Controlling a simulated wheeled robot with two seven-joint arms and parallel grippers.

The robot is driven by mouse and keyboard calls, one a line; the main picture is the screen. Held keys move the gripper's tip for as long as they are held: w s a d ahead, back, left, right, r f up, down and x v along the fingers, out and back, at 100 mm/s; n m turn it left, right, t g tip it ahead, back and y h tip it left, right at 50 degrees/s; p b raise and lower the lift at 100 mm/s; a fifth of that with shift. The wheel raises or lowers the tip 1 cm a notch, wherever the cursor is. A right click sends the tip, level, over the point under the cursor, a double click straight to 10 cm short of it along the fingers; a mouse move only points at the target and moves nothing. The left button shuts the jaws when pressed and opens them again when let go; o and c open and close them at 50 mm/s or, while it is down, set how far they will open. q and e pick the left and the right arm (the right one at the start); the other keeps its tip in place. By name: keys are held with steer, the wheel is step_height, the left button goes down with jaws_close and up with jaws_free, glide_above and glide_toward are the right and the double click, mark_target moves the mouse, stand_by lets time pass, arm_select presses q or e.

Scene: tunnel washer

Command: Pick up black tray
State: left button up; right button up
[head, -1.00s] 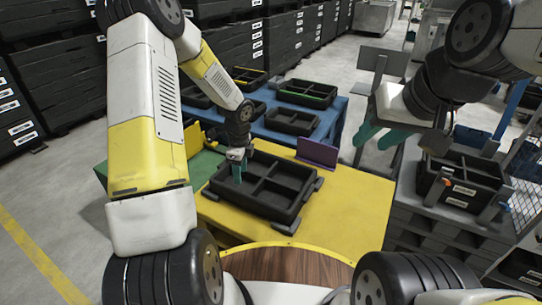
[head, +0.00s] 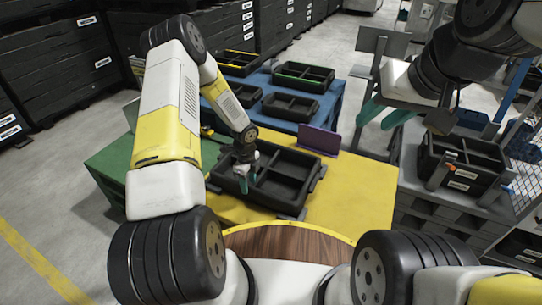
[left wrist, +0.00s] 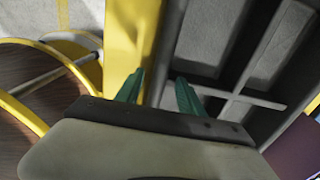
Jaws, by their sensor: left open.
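The black tray (head: 287,182), divided into compartments, lies on the yellow tabletop (head: 350,200) in the head view. My left gripper (head: 246,182), with teal fingers, is over the tray's near left side. In the left wrist view the tray (left wrist: 225,42) fills the right side. There my left gripper (left wrist: 160,92) is open, with the tray's near wall showing between its fingertips. I cannot tell how far the fingers reach down beside the wall. My right gripper (head: 385,113) is open and empty in the air at the right.
A purple panel (head: 320,140) stands behind the tray. More black trays (head: 291,107) sit on a blue table beyond. A black crate (head: 465,160) stands on a grey stack at the right. A round wooden top (head: 285,243) is in front. The yellow tabletop is clear right of the tray.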

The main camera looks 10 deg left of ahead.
arm_select(q)
steer(key=shift+f, duration=0.25)
steer(key=shift+c, duration=0.5)
jaws_close()
